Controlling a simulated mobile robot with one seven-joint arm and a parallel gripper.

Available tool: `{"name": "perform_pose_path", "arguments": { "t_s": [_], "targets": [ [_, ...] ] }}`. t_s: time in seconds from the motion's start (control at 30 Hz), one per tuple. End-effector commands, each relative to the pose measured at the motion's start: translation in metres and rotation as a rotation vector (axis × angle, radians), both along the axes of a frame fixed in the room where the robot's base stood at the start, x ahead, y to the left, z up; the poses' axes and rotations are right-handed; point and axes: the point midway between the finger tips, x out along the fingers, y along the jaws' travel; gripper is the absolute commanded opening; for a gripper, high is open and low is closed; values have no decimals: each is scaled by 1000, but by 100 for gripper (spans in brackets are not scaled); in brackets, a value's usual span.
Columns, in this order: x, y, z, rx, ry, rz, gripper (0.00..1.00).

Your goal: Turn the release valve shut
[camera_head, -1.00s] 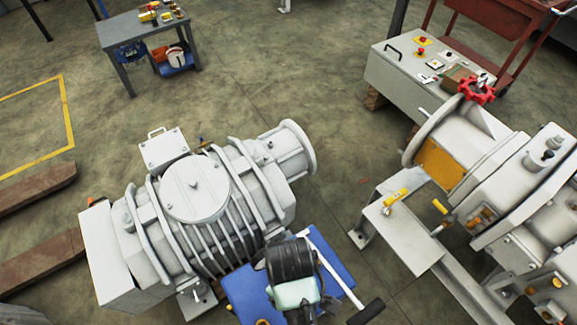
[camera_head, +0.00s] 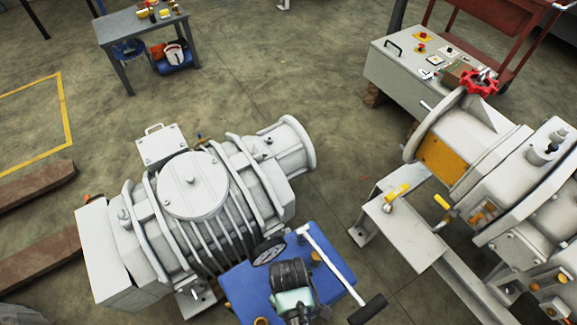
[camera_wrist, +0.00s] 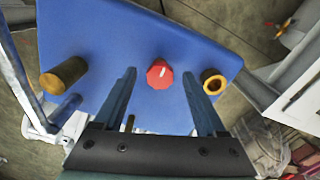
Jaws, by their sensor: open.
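A round red knob (camera_wrist: 159,75) with a short white mark sits on a blue panel (camera_wrist: 115,35) in the wrist view; I take it to be the release valve. The mark leans slightly to the right of upright. My gripper (camera_wrist: 158,72) is open, with one finger on each side of the knob in the picture. I see gaps between the fingers and the knob, but their height above it is unclear. In the head view the blue panel (camera_head: 243,287) is at the bottom centre, and the knob is hidden, apparently behind my dark wrist.
A brown cylinder (camera_wrist: 65,75) and a brass ring fitting (camera_wrist: 213,83) stand on the panel either side of the knob. A grey handle bar (camera_head: 322,255) crosses the panel's right side. A large ribbed pump (camera_head: 190,205) stands left; a machine with a red handwheel (camera_head: 480,82) stands right.

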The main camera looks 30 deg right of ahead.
Motion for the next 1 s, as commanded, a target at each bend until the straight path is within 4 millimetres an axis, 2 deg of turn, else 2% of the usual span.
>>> {"name": "perform_pose_path", "arguments": {
  "t_s": [0.1,0.5,0.77,1.0],
  "targets": [
    [0,0,0,0,0,0,72],
    [0,0,1,-1,0,0,0],
    [0,0,1,-1,0,-11,0],
    [0,0,3,0,0,-101,0]
  ]
}}
